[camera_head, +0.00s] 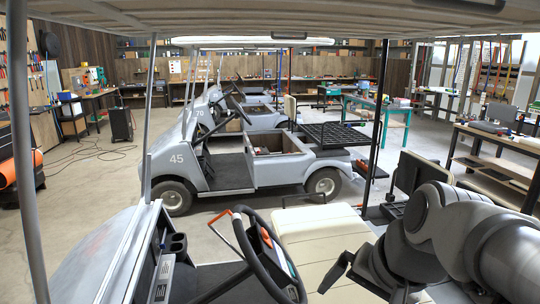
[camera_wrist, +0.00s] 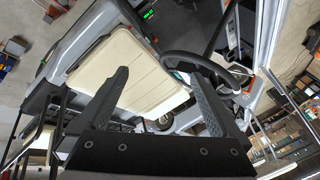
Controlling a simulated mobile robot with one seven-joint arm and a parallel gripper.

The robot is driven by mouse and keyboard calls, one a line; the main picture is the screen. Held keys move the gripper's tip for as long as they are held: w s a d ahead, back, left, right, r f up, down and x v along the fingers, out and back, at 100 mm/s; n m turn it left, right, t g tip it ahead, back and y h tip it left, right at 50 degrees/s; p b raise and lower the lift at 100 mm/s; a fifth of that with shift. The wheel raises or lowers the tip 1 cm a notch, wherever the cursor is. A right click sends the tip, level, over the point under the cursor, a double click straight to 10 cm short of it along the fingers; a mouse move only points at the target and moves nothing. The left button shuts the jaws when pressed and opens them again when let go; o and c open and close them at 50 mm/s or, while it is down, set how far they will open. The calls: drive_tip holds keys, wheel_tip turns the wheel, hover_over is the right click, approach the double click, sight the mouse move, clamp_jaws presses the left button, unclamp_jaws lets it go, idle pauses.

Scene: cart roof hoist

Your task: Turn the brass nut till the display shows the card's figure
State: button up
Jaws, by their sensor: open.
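My gripper (camera_wrist: 160,73) is open and empty in the wrist view, its two dark fingers well apart. The cream cart seat (camera_wrist: 130,75) and the steering wheel (camera_wrist: 203,66) show beyond the fingers. In the head view my gripper (camera_head: 362,284) is at the lower right, above the near cart's cream seat (camera_head: 322,238), partly hidden by my arm. Small green lit figures (camera_wrist: 148,14) on a dark unit show at the top of the wrist view, too small to read. I cannot make out the brass nut or the card in either view.
The near cart's steering wheel (camera_head: 268,256) and dark roof post (camera_head: 377,125) stand close to my arm. Its roof (camera_head: 270,17) hangs overhead. Grey cart 45 (camera_head: 225,160) stands beyond. A wooden bench (camera_head: 500,150) is at the right. Open floor (camera_head: 90,185) lies at the left.

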drive_tip(key=s+n, duration=0.1)
drive_tip(key=n, duration=0.1)
drive_tip(key=s+d+n+h, duration=0.1)
drive_tip(key=s+n, duration=0.1)
drive_tip(key=s+n+t, duration=0.1)
drive_tip(key=n, duration=0.1)
drive_tip(key=shift+s+d+f+h, duration=0.2)
drive_tip(key=shift+s+f+h, duration=0.1)
drive_tip(key=shift+s+h, duration=0.1)
drive_tip(key=shift+a, duration=0.15)
idle(0.5)
